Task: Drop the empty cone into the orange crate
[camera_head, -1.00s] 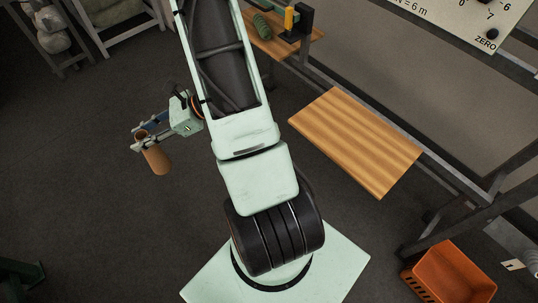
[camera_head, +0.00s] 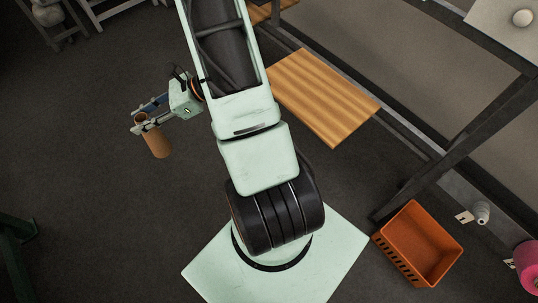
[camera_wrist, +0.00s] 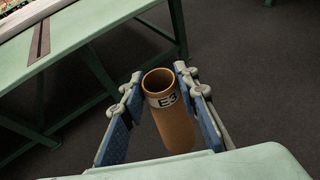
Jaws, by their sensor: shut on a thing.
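The empty cone (camera_wrist: 175,125) is a brown, hollow tube with a white "E3" label near its open rim. It also shows in the head view (camera_head: 157,144), hanging a little tilted from my gripper (camera_head: 143,121). In the wrist view my gripper (camera_wrist: 158,92) has its two blue-padded fingers on either side of the cone, shut on it near the rim. The orange crate (camera_head: 409,262) stands on the floor at the lower right of the head view, well apart from the cone. Its open top shows and its inside looks empty.
A wooden shelf (camera_head: 322,97) and the dark metal frame (camera_head: 455,128) run along the right. A grey-white spool (camera_head: 481,212) and a pink cone (camera_head: 527,262) are right of the crate. A green table (camera_wrist: 85,55) is at upper left in the wrist view. Dark floor lies open at left.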

